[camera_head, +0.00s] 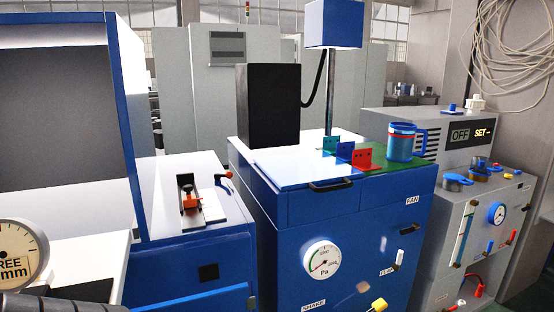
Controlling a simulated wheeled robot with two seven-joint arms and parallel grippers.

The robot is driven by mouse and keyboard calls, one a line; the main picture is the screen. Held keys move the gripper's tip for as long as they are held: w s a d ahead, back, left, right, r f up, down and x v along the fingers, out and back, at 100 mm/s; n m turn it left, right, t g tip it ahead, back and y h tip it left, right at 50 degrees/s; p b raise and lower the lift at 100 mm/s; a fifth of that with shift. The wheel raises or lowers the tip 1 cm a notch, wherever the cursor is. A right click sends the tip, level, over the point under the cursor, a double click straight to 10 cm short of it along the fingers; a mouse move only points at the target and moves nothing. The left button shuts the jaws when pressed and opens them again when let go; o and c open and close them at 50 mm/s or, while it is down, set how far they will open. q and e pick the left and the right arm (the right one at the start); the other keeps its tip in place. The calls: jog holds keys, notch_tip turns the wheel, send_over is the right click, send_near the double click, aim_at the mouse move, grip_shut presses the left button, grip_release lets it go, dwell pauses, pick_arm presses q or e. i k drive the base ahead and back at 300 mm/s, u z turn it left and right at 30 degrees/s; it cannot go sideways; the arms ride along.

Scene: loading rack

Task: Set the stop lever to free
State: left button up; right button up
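No part in view is clearly labelled as the stop lever, and I cannot tell which one it is. A round cream dial (18,252) at the lower left edge carries partly cut-off lettering that reads "REE" and "mm". A small lever with an orange-red end (224,176) sticks up at the back right of the left blue cabinet's top. A clamp-like fixture with orange-red parts (188,194) stands on a grey plate there. Neither gripper can be made out. A dark ribbed shape at the bottom left corner is cut off by the frame.
The middle blue cabinet (290,245) carries a pressure gauge (321,261), a black handle, coloured angle brackets (346,153) and a blue mug (401,142). A grey unit (455,225) with valves stands at right. A large blue-framed housing (122,110) fills the left.

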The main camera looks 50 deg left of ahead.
aim_at(229, 174)
jog(key=i, duration=1.5)
jog(key=u, duration=2.7)
